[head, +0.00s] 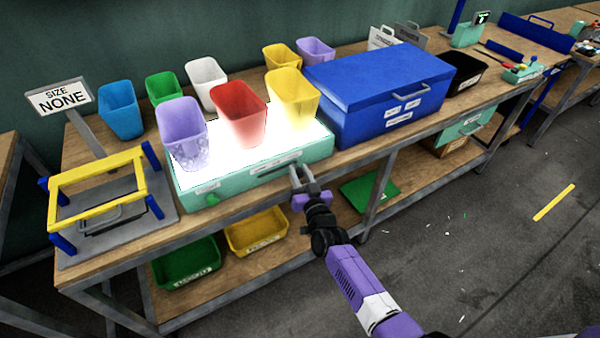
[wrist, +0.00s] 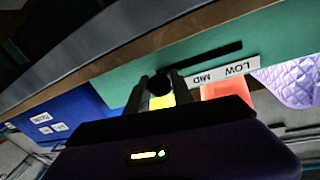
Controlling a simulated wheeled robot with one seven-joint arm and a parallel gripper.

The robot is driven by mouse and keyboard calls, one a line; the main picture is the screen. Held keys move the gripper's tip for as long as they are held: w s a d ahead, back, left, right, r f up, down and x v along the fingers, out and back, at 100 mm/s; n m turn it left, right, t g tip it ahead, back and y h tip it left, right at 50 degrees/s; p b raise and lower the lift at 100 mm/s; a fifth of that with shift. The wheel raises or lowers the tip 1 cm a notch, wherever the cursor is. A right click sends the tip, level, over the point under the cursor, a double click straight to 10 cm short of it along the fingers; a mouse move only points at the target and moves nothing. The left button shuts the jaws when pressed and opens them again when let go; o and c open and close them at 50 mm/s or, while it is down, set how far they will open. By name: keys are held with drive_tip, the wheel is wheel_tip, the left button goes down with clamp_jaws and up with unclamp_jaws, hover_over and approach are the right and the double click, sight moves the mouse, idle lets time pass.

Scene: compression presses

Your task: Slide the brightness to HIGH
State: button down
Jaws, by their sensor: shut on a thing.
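The teal light box (head: 235,178) stands on the bench with a brightly lit white top. My gripper (head: 303,178) is at the right part of its front face. In the wrist view, which is upside down, my gripper (wrist: 160,90) is shut on the black slider knob (wrist: 159,82). The dark slot (wrist: 207,56) runs from the knob to the right in that view. The LOW (wrist: 238,69) and MID (wrist: 203,79) labels lie beside the slot, and the knob is past MID on the side away from LOW. Any HIGH label is hidden. The knob is hidden in the head view.
Purple (head: 181,130), red (head: 239,112) and yellow (head: 292,97) translucent cups stand on the lit top. A blue lidded box (head: 375,85) is close on the right. A yellow-handled frame (head: 95,175) stands left. Bins sit on the lower shelf.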

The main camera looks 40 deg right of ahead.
drive_tip(key=shift+s+d, duration=0.1)
drive_tip(key=shift+d, duration=0.15)
drive_tip(key=c, duration=1.1)
unclamp_jaws()
drive_tip(key=shift+d, duration=0.1)
drive_tip(key=shift+s+a, duration=0.4)
drive_tip(key=shift+s, duration=0.05)
drive_tip(key=v, duration=0.6)
drive_tip(key=shift+s, duration=0.35)
drive_tip(key=shift+a, duration=0.1)
